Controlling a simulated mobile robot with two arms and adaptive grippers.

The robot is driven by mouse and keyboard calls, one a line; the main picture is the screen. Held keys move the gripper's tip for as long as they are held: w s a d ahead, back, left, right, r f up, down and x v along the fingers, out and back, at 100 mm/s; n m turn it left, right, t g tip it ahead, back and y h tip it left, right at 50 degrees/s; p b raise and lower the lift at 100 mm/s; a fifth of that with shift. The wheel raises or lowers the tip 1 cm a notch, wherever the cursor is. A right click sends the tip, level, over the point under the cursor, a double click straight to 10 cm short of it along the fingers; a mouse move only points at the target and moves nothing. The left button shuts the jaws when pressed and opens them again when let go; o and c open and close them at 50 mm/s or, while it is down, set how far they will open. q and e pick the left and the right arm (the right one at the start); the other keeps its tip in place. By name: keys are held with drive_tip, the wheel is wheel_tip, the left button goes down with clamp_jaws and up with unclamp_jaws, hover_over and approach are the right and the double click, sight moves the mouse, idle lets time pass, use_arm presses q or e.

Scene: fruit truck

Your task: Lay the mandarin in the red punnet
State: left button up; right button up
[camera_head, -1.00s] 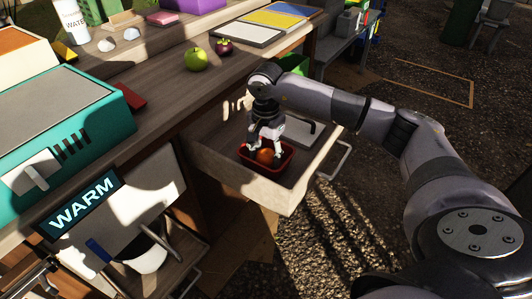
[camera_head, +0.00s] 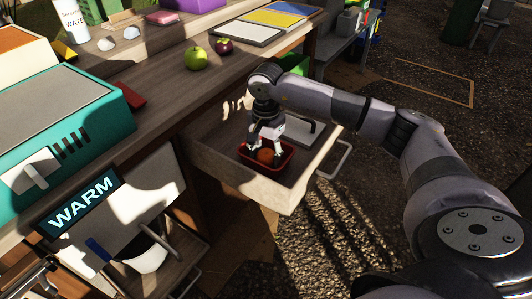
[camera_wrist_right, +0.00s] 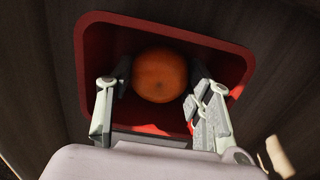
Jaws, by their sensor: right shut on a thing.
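The mandarin (camera_head: 265,155) is a small orange fruit inside the red punnet (camera_head: 289,163), which sits in the open drawer. My right gripper (camera_head: 264,145) points down over the punnet, its fingers on both sides of the mandarin. In the right wrist view the mandarin (camera_wrist_right: 160,75) lies between the fingertips of my right gripper (camera_wrist_right: 158,90), within the walls of the red punnet (camera_wrist_right: 90,50). The gripper is shut on the mandarin. Whether the fruit touches the punnet floor is hard to tell. My left gripper is not in view.
The pale drawer (camera_head: 235,180) stands open below the wooden counter (camera_head: 165,95). A green apple (camera_head: 196,58) and a purple fruit (camera_head: 223,46) rest on the counter. A teal appliance (camera_head: 100,130) stands at the left, near a WARM sign (camera_head: 80,203).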

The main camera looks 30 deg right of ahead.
drive_tip(key=o, duration=1.4)
drive_tip(key=shift+c, duration=0.2)
